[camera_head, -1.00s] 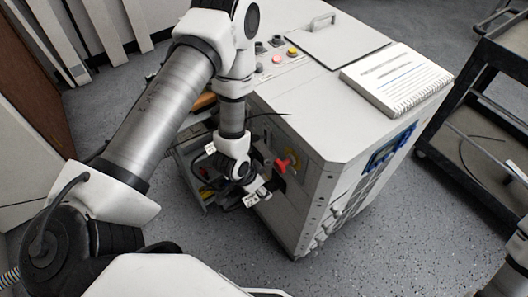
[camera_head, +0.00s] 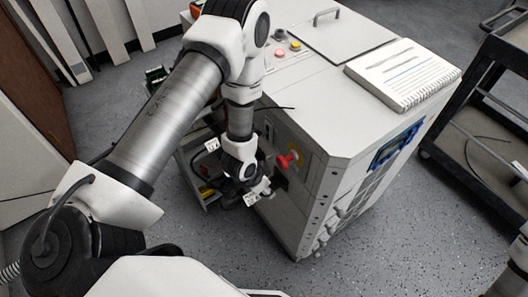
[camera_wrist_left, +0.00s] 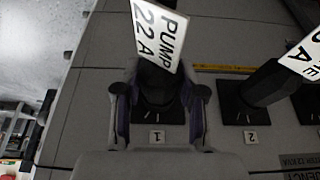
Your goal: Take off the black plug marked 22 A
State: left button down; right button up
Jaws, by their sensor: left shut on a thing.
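The black plug (camera_wrist_left: 152,80) carries a white tag (camera_wrist_left: 158,32) reading PUMP 22 A. My left gripper (camera_wrist_left: 160,112) is shut on it, one finger on each side. The plug is in front of the black socket plate (camera_wrist_left: 160,113) marked 1; I cannot tell whether it is fully seated. In the head view my left gripper (camera_head: 262,187) is low at the cabinet's front, and a white tag (camera_head: 251,199) shows there; the plug itself is mostly hidden.
A second black plug (camera_wrist_left: 264,84) with a partly cut-off tag sits at socket 2, close on the right. A red knob (camera_head: 288,160) sticks out of the grey cabinet (camera_head: 330,120) near my left gripper. A notepad (camera_head: 405,75) lies on top. A dark cart (camera_head: 490,110) stands right.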

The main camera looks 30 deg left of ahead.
pick_arm(q)
jog(key=shift+a+f+h+b, duration=0.2)
jog(key=shift+h+b, duration=0.25)
jog(key=shift+h, duration=0.15)
jog(key=g+h+b, duration=0.1)
jog(key=h+b, duration=0.1)
jog(key=shift+w+f+n+b, duration=0.1)
jog(key=shift+n+b, duration=0.2)
jog(key=shift+r+h+p, duration=0.4)
jog(key=shift+p, duration=0.25)
jog(key=c, duration=1.3)
grip_release()
jog(key=shift+f+g, duration=0.15)
jog(key=shift+g, duration=0.15)
grip_shut()
jog(key=shift+s, duration=0.2)
jog(key=shift+s+a+p, duration=0.3)
jog(key=shift+s+p, duration=0.1)
jog(key=shift+s, duration=0.3)
jog(key=shift+s+a+p, duration=0.3)
jog(key=shift+s+p, duration=0.05)
jog(key=shift+s, duration=0.3)
